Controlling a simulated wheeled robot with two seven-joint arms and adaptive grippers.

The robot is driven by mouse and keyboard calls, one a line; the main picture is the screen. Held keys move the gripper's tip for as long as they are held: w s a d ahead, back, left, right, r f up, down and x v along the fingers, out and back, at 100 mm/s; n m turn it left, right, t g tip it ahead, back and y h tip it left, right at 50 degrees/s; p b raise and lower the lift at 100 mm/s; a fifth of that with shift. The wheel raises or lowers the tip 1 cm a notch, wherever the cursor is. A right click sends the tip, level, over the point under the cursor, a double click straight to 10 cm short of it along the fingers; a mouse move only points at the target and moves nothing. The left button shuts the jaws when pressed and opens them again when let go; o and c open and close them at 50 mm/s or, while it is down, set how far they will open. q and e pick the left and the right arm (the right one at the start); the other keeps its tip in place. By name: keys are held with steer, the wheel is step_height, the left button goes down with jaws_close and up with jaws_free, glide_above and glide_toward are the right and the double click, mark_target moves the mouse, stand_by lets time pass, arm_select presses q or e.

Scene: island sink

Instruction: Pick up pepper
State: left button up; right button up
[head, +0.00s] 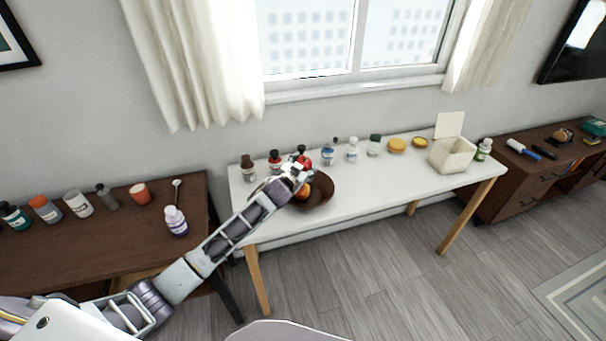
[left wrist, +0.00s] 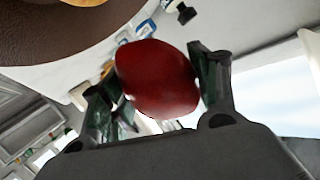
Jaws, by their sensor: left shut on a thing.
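The red pepper (left wrist: 157,80) shows in the left wrist view as a smooth, rounded red thing between my two fingers. My left gripper (head: 299,168) is shut on it, with a finger against each side. In the head view the red pepper (head: 305,161) shows in small part at the gripper's tip, over the white table near the brown bowl's far left rim. The wrist view has the bowl at its upper left, apart from the pepper. The pepper's underside is hidden by the gripper. My right gripper is not in view.
The brown bowl (head: 324,193) holds an orange fruit. Several bottles, including a brown one (head: 248,168), line the back of the white table (head: 385,180). An open white box (head: 451,157) stands at its right end. The table's front right is clear.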

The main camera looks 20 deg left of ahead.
mark_target(303, 159)
arm_select(q)
step_height(303, 159, up, 5)
steer(key=shift+f, duration=0.2)
steer(key=shift+r, duration=0.1)
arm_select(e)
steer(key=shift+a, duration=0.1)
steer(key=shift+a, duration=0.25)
